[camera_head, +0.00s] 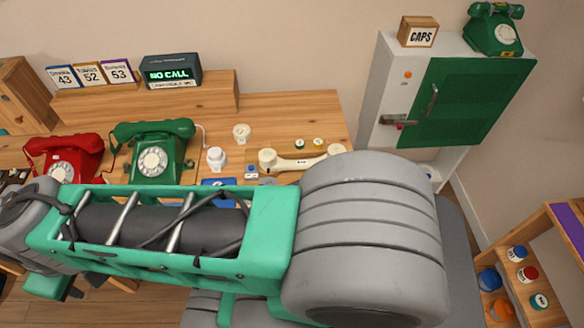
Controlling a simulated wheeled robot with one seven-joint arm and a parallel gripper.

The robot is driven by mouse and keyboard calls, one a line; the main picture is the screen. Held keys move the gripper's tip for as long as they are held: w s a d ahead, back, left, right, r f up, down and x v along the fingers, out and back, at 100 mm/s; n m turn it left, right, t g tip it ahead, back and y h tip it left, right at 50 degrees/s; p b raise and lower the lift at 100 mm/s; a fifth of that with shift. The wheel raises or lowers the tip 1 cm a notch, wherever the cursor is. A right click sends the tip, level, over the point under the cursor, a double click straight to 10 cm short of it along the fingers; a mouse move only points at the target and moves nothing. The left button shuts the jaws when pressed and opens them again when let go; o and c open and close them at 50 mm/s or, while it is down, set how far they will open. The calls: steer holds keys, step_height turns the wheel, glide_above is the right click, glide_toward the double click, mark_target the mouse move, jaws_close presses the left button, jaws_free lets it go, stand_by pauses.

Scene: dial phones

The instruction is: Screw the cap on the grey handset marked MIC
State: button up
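No grey handset marked MIC can be made out. A cream handset (300,162) lies on the wooden table, its right end close to my arm, and I can read no mark on it. A white round piece (216,158) and a cream round piece (241,132) sit on the table to its left; I cannot tell whether they are caps. A wooden box labelled CAPS (418,31) stands on top of the white cabinet. My green and grey arm fills the foreground and hides the front of the table. My gripper is not in view.
A red dial phone (66,157) and a green dial phone (152,150) stand on the table. The cabinet's green door (465,98) is shut; another green phone (495,28) stands above it. A shelf (555,230) at right holds several coloured-lidded items. A NO CALL display (171,73) stands behind.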

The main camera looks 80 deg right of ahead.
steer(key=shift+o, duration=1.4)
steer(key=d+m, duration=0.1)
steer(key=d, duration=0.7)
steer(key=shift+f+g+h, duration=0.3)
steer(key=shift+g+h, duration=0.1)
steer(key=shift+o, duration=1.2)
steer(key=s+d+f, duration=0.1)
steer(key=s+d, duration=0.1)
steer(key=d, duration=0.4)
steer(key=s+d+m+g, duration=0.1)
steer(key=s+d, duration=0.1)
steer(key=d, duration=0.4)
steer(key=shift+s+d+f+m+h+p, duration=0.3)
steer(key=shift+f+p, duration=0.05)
steer(key=shift+p, duration=0.05)
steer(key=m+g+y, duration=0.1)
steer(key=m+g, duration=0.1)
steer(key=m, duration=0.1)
glide_above(268, 185)
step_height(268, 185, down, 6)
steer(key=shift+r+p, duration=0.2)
steer(key=shift+p, duration=0.15)
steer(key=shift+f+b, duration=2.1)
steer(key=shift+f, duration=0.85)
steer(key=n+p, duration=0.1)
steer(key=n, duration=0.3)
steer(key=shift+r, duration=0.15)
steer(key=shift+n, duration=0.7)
